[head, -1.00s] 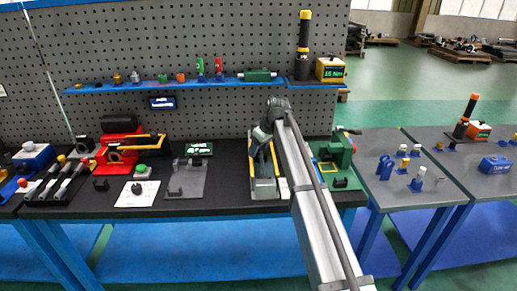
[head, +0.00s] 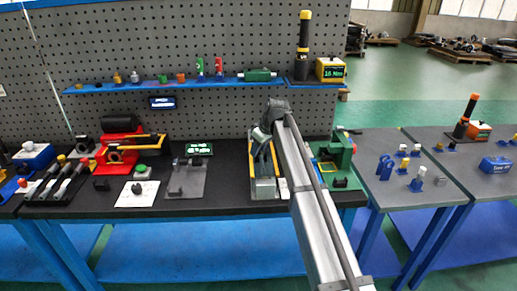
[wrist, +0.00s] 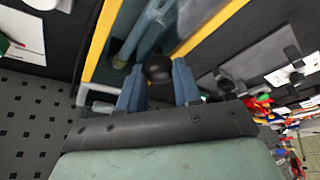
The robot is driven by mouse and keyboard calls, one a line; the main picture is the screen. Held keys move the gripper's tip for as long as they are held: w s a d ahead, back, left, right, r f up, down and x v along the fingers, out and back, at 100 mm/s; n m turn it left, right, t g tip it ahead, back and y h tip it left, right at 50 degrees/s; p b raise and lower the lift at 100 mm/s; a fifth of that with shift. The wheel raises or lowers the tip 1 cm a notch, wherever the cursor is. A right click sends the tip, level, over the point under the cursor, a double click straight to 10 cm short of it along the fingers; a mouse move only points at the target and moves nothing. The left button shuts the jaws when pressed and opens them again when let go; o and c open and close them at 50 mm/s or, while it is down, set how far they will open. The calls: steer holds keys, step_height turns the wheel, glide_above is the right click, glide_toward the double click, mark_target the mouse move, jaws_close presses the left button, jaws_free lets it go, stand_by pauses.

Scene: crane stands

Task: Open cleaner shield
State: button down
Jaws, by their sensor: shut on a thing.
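The cleaner (head: 264,188) is a grey-green unit with yellow side rails, standing on the black bench at the middle right in the head view. In the wrist view its yellow rails (wrist: 102,40) run on both sides of a blue-grey translucent part, which looks like the shield (wrist: 148,25). My gripper (wrist: 158,70) has its two blue-grey fingers on either side of a dark round knob (wrist: 158,67) and is shut on it. In the head view my arm covers part of the cleaner, and the fingertips and knob cannot be made out.
A green machine (head: 337,155) stands close right of the cleaner, partly behind my arm. A grey fixture plate (head: 187,192) lies to the left. A small display (head: 199,149) sits behind it. A blue shelf (head: 215,84) hangs on the pegboard above.

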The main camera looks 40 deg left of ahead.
steer(key=s+a, duration=0.6)
steer(key=shift+s+a, duration=0.35)
steer(key=shift+a, duration=0.05)
steer(key=c, duration=0.8)
jaws_free()
steer(key=v, duration=1.3)
steer(key=shift+d+r, duration=0.25)
steer(key=shift+r, duration=0.05)
